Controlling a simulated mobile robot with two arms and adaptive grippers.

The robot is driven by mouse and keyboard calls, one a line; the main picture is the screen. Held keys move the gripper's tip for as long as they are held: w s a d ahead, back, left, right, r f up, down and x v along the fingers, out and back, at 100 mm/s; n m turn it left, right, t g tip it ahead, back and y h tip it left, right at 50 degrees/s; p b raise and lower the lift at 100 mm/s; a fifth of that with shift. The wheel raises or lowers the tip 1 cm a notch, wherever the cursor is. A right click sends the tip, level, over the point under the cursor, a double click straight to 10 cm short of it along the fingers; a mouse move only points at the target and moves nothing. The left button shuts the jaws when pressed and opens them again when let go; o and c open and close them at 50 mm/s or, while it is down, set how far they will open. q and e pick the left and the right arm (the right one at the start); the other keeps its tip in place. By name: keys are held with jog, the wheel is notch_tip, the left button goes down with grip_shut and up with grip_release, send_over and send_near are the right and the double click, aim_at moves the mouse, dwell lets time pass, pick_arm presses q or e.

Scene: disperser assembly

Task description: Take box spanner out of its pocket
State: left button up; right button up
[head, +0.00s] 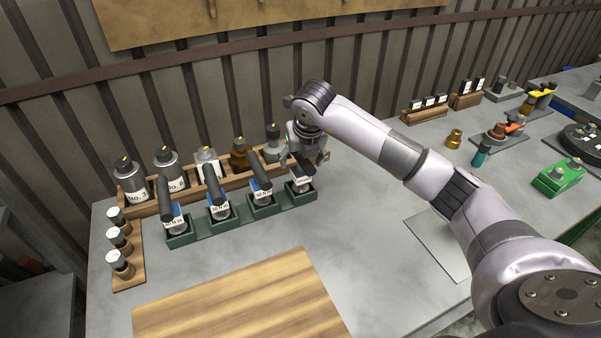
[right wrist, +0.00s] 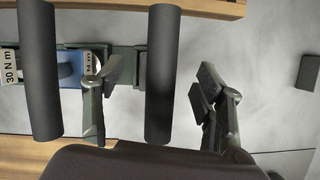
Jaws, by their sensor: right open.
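The green rack (head: 239,224) on the bench has a row of pockets, each with a dark-handled tool standing in it. The tool in the rightmost pocket, apparently the box spanner (head: 301,172), has a white label at its pocket and no blue body like the others. My right gripper (head: 306,161) is at its handle, pointing down. In the right wrist view the spanner's dark cylindrical handle (right wrist: 160,75) lies between the two spread fingers, with a gap on the right; contact on the left is unclear. My left gripper is not in view.
Beside it stands a torque tool (head: 260,177), whose handle (right wrist: 40,70) is just left of the left finger in the wrist view. A wooden board (head: 235,300) lies in front.

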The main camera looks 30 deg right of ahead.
aim_at(299, 166)
jog(key=p+x, duration=0.1)
jog(key=x, duration=0.3)
jog(key=shift+w+f+p, duration=0.1)
jog(key=shift+f+p, duration=0.15)
jog(key=shift+p, duration=0.1)
jog(key=shift+w+f, duration=0.1)
jog(key=shift+f, duration=0.15)
jog(key=shift+c, duration=0.4)
grip_shut()
jog(key=shift+r, duration=0.15)
